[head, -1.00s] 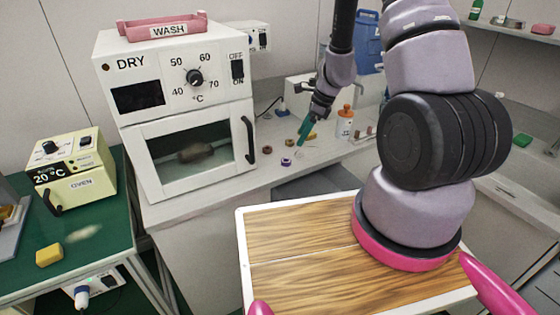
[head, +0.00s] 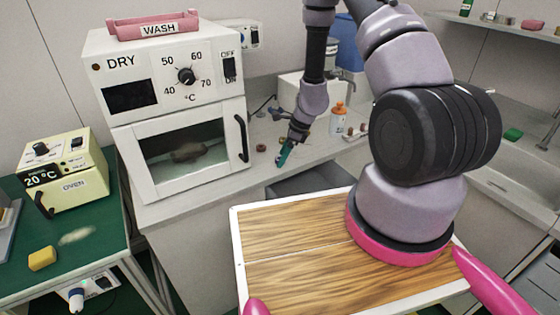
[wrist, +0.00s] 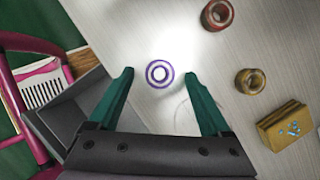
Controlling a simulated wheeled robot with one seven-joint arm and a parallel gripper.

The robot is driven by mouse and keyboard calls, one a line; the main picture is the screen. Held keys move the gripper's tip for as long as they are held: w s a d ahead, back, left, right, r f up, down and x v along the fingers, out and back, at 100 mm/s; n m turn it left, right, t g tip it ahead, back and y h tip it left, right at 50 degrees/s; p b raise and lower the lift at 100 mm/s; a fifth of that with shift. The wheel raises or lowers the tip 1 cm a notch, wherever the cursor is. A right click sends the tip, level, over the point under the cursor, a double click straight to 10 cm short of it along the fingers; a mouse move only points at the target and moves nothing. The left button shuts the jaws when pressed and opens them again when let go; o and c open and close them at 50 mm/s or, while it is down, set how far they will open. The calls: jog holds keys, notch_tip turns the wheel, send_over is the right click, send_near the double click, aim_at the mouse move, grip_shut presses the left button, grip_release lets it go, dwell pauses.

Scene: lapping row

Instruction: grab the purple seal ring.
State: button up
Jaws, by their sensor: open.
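The purple seal ring (wrist: 149,75) lies flat on the pale counter in the wrist view, a thin purple circle with a white middle. It appears centred between the tips of my gripper (wrist: 158,79), with a gap on either side. The green fingers are spread and hold nothing. How far the tips are above the ring is hard to tell.
A red ring (wrist: 218,15), a brownish-yellow ring (wrist: 250,81) and a yellowish block (wrist: 283,127) lie to the right of the purple ring. The white drying oven (head: 180,160) stands left of my gripper. An orange-capped bottle (head: 338,122) stands behind on the right.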

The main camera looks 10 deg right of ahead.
grip_shut()
